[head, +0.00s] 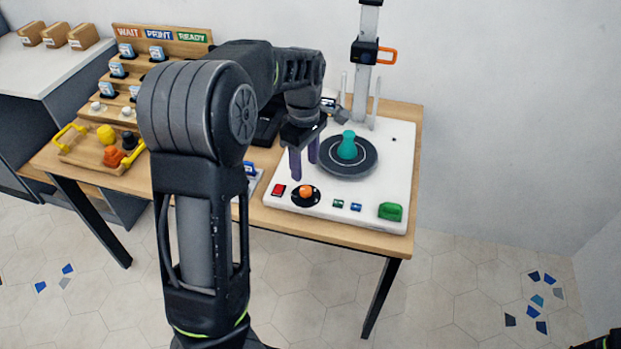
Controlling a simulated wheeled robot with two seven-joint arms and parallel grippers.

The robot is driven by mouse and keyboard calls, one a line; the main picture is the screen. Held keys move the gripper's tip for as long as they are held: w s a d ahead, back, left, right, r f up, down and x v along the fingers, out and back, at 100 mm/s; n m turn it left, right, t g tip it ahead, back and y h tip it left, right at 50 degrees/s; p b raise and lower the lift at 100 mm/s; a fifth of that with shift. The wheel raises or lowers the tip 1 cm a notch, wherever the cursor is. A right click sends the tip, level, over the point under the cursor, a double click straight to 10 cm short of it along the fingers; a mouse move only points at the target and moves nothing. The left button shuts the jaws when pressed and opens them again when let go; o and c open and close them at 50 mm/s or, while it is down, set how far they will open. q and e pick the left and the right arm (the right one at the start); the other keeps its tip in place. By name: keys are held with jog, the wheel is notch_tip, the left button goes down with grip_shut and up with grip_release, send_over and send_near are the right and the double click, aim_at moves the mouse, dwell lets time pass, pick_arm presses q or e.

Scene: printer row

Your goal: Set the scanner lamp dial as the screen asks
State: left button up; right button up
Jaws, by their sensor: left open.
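The scanner (400,170) is a white machine on the wooden table. At its front left is a round black dial plate with an orange knob (306,191), likely the lamp dial. My left gripper (305,170) is open and empty, its purple fingers pointing down just above and behind the orange knob, apart from it. My right gripper is not in view.
A teal figure (348,146) stands on the scanner's dark turntable (365,160). A red button (278,190) and a green block (390,211) flank the controls. The scanner column (368,20) rises behind. A tray (85,150) and a stepped rack (165,45) are left.

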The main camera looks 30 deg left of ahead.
aim_at(305, 189)
pick_arm(q)
jog(key=shift+s, duration=0.1)
jog(key=shift+f, duration=3.95)
jog(key=shift+c, duration=0.2)
grip_shut()
